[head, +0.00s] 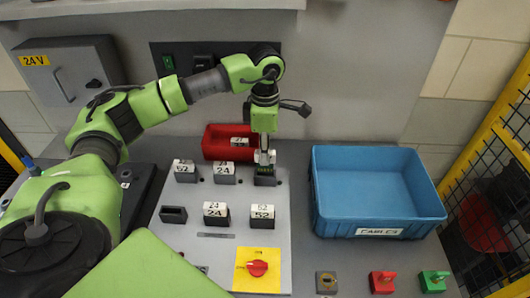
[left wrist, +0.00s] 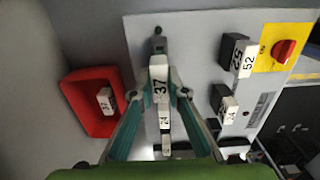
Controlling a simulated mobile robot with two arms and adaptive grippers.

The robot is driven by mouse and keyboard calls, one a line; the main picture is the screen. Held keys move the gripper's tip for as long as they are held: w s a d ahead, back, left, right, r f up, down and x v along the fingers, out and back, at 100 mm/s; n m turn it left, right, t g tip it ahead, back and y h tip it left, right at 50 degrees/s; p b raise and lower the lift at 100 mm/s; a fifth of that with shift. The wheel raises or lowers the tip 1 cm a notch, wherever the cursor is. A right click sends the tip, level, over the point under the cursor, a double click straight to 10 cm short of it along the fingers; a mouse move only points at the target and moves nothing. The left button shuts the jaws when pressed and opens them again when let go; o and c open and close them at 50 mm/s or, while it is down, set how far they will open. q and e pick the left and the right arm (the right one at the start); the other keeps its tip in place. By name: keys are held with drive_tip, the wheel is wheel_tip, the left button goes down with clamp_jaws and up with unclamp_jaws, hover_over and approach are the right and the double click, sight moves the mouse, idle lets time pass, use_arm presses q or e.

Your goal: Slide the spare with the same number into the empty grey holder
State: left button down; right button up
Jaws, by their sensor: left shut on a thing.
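My left gripper (head: 264,157) points down at the right end of the panel's upper row, shut on a white-topped block. An empty dark grey holder (head: 173,214) is at the left of the lower row. Blocks marked 52 (head: 185,167) and 24 (head: 224,169) stand in the upper row, and 24 (head: 215,210) and 52 (head: 262,212) in the lower row. My right gripper is not in view.
A red tray (head: 217,137) behind the panel holds one loose labelled block (head: 240,142). A blue bin (head: 370,160) stands right of the panel. A yellow plate with a red rotary switch (head: 257,269) is at the panel's front.

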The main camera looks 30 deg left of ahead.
sight(265, 171)
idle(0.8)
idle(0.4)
use_arm(q)
drive_tip(key=shift+f+b, duration=0.9)
drive_tip(key=shift+f+b, duration=1.3)
drive_tip(key=shift+f, duration=0.45)
drive_tip(key=c, duration=1.9)
unclamp_jaws()
drive_tip(key=shift+r, duration=0.1)
wheel_tip(265, 171, up, 12)
drive_tip(key=shift+f, duration=0.1)
